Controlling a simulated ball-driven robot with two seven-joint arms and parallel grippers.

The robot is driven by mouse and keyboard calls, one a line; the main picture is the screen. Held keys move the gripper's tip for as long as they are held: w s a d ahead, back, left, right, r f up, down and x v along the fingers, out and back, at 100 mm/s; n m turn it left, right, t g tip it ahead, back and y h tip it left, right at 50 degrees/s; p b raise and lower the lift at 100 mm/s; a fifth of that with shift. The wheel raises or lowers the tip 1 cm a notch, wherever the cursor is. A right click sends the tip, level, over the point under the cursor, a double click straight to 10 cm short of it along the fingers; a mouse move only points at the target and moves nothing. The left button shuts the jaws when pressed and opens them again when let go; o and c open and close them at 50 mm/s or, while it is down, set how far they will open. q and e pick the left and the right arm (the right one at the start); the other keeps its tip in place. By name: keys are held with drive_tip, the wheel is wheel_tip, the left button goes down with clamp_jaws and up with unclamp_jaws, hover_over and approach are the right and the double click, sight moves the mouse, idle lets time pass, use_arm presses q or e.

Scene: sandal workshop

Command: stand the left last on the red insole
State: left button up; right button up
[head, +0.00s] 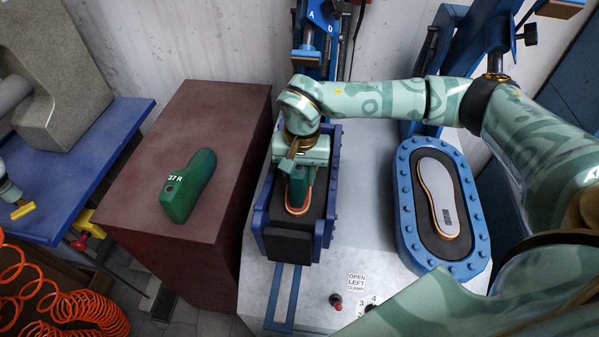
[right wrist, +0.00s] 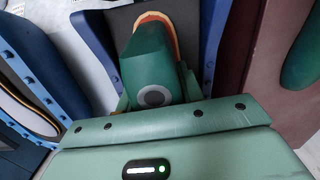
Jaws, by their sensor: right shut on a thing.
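The left last (head: 297,190) is dark green and sits between the jaws of my right gripper (head: 299,172), which is shut on it. It is over the dark pad of the left press, upright as far as I can see. The red insole (head: 298,211) shows as an orange-red rim around the toe of the last. In the right wrist view the last (right wrist: 150,60) shows its round dark socket, and the insole rim (right wrist: 158,17) curves around its far end. I cannot tell whether the sole touches the insole. My left gripper (head: 15,203) is only partly visible at the left edge.
A green last marked 37 R (head: 188,187) lies on the maroon box (head: 150,230). The right press (head: 404,200) holds a pale insole (head: 437,195). A blue bench (head: 75,190) and an orange coiled hose (head: 80,310) are at left. Blue press walls flank my right gripper.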

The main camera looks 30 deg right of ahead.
drive_tip(key=shift+f, duration=0.25)
idle(0.3)
drive_tip(key=o, duration=1.1)
drive_tip(key=shift+c, duration=0.2)
drive_tip(key=r, duration=0.4)
drive_tip(key=r+p, duration=0.1)
drive_tip(key=r, duration=0.3)
drive_tip(key=r+p, duration=0.1)
drive_tip(key=r, duration=0.3)
drive_tip(key=shift+w+d, duration=0.1)
drive_tip(key=shift+d, duration=0.2)
